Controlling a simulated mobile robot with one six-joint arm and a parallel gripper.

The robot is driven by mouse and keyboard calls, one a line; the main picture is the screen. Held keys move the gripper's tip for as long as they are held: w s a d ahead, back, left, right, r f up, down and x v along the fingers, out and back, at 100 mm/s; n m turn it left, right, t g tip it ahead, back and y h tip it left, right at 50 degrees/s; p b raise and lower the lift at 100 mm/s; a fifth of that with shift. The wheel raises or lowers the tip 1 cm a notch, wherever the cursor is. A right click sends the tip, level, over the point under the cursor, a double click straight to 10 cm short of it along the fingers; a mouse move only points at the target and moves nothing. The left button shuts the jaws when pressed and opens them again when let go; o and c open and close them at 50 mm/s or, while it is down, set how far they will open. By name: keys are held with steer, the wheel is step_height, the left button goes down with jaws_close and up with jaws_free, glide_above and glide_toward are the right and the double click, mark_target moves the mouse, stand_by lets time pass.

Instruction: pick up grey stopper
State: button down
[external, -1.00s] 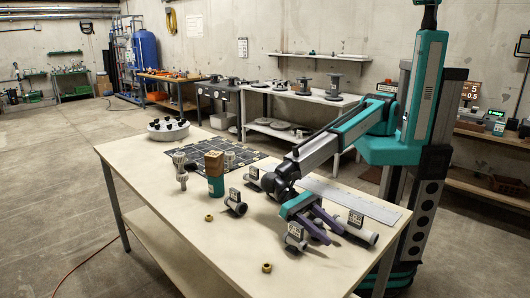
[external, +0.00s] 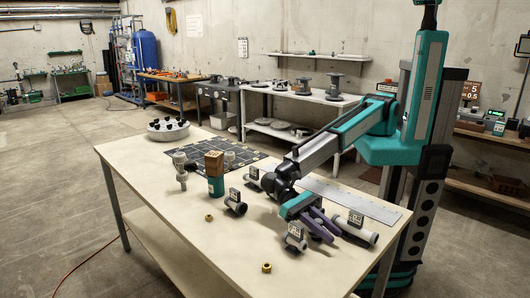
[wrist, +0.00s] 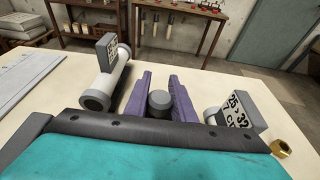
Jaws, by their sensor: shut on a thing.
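The grey stopper (wrist: 159,101) is a small dark grey round piece between the two purple fingers of my gripper (wrist: 159,90) in the wrist view. My gripper is shut on it, with a finger against each side. In the external view my gripper (external: 321,226) is low over the near right part of the table, pointing down and to the right. The stopper is hidden there by the fingers.
A pipe fitting with a label (external: 294,237) stands close to the left of my gripper, and a larger one (external: 356,229) close to its right. Brass nuts (external: 266,267) lie nearer the front. A metal ruler (external: 350,202) lies behind. The table's front left is clear.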

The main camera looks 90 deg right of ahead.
steer(key=shift+r, duration=0.2)
step_height(320, 180, up, 10)
steer(key=b, duration=0.2)
steer(key=shift+f, duration=0.2)
